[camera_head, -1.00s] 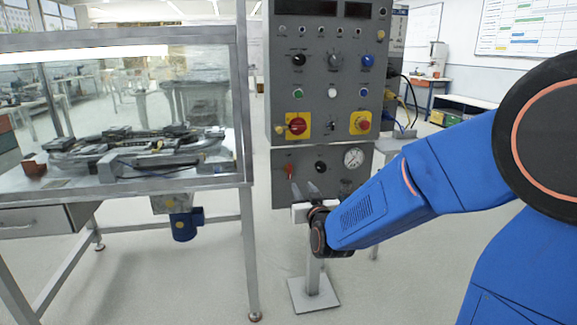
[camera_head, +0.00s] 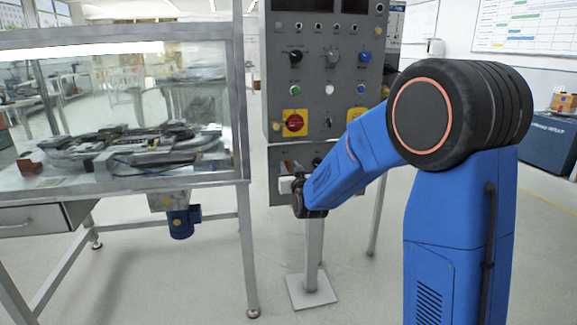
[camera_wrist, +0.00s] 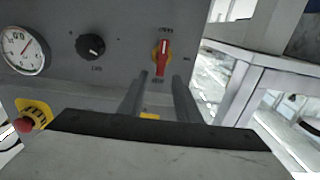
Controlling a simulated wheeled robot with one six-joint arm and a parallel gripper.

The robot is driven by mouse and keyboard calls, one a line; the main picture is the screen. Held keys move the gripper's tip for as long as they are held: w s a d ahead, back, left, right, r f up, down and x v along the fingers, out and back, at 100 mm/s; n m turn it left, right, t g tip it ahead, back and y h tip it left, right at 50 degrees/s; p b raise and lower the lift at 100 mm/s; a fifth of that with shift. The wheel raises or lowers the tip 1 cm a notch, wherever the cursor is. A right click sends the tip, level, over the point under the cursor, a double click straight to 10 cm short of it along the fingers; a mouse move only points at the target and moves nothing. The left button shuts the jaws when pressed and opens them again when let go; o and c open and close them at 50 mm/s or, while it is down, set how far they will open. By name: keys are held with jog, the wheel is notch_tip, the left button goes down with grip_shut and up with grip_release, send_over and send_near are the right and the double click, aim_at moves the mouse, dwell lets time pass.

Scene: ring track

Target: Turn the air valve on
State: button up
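The air valve is a red handle (camera_wrist: 162,57) on a round yellow base, on the grey panel in the upper middle of the wrist view. It stands nearly upright in that picture, with small labels above and below it. In the head view only a bit of red (camera_head: 287,165) shows on the lower panel, beside my gripper (camera_head: 295,171). In the wrist view my gripper (camera_wrist: 160,78) is open, its two dark fingers apart and pointing at the panel. The handle's lower end appears between the fingertips. I cannot tell whether they touch it.
A pressure gauge (camera_wrist: 23,50) and a black knob (camera_wrist: 90,46) are left of the handle in the wrist view. A red button on yellow (camera_wrist: 25,122) is lower left. In the head view, a glass-walled bench (camera_head: 130,180) stands left of the control cabinet (camera_head: 320,70).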

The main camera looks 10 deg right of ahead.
jog(key=shift+w, duration=1.5)
grip_shut()
